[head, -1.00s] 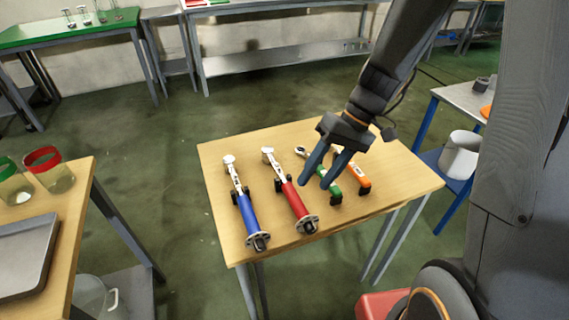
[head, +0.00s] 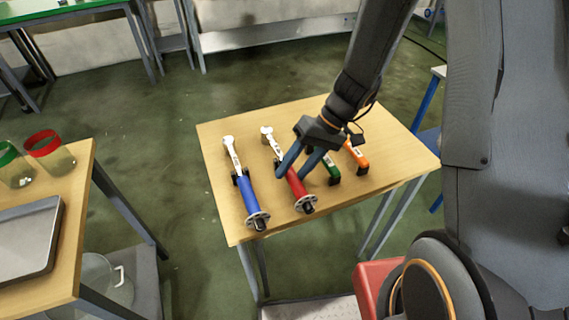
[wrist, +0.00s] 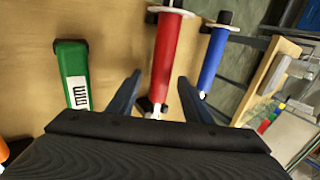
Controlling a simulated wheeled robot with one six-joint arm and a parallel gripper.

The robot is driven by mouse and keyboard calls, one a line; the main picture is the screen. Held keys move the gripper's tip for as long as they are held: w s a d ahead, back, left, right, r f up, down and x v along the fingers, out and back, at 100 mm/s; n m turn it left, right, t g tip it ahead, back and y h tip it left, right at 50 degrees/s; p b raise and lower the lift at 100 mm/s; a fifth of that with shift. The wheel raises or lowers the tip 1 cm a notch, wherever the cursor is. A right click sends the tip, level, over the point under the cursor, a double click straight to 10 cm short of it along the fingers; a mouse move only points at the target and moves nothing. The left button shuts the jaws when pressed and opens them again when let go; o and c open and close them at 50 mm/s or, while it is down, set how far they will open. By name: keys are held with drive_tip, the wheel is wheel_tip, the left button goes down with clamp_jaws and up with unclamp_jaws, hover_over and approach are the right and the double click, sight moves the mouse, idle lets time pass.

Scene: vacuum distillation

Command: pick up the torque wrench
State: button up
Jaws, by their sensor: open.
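Several wrench-like tools lie side by side on a wooden table (head: 222,175); I cannot tell for sure which is the torque wrench. One has a blue handle (head: 249,195) and one a red handle (head: 297,189), each with a round end disc. A green-handled tool (head: 334,172) and an orange-handled one (head: 357,157) lie to the right. My gripper (head: 291,173) is open above the red-handled tool. In the wrist view the red handle (wrist: 170,52) runs between my open fingers (wrist: 159,76), blue (wrist: 213,50) to the right, green (wrist: 74,68) to the left. My gripper hides part of the red and green tools.
A second wooden table (head: 80,205) at left holds a grey tray (head: 30,235) and jars with red and green rims. The right part of the tool table (head: 405,155) is bare. Floor between the tables is clear.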

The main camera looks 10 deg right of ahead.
clamp_jaws()
idle(0.3)
wheel_tip(320, 180, up, 10)
drive_tip(key=b, duration=0.1)
idle(0.6)
drive_tip(key=c, duration=0.8)
unclamp_jaws()
clamp_jaws()
